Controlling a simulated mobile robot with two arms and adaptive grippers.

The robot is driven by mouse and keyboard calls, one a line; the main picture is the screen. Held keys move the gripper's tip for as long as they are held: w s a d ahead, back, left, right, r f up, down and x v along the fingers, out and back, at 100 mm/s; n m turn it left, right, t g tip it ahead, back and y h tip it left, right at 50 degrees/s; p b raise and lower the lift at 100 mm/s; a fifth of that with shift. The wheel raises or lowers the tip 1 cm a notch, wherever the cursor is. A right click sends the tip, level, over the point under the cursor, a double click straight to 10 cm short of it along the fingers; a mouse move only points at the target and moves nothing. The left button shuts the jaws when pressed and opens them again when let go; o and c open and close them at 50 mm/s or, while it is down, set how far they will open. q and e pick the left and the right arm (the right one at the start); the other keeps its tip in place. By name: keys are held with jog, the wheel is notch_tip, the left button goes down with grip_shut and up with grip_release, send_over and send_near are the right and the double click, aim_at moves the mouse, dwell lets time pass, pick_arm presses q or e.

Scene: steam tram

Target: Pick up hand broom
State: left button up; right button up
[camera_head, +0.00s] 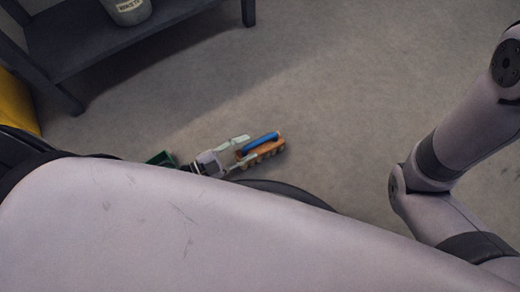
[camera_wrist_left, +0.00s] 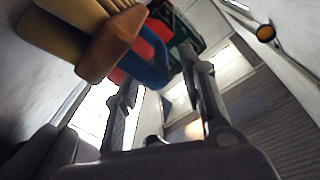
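The hand broom (camera_head: 262,149) has a blue handle and an orange-brown head. In the head view it lies just right of my left gripper (camera_head: 240,150), whose pale fingers point toward it. In the left wrist view the broom's orange block (camera_wrist_left: 112,45) and tan bristles fill the upper left. Its blue handle (camera_wrist_left: 152,62) shows near the fingertips, partly behind the left finger. The fingers of my left gripper (camera_wrist_left: 163,72) are apart there; I cannot tell whether they touch the handle. My right arm is at the right of the head view; its gripper is out of view.
A dark shelf or bench (camera_head: 110,45) at the upper left bears a grey bucket (camera_head: 128,8). A yellow thing (camera_head: 18,103) stands at the left edge. A green thing (camera_head: 160,158) shows beside my left wrist. The grey floor (camera_head: 330,90) is clear in the middle.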

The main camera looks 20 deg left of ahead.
aim_at(273, 135)
pick_arm(q)
jog(key=b+x, duration=0.1)
jog(key=x, duration=0.3)
jog(key=shift+w+d+f+b, duration=0.1)
jog(key=shift+w+b, duration=0.05)
jog(key=shift+b, duration=0.25)
jog(key=shift+w+d, duration=0.35)
jog(key=shift+c, duration=0.4)
grip_shut()
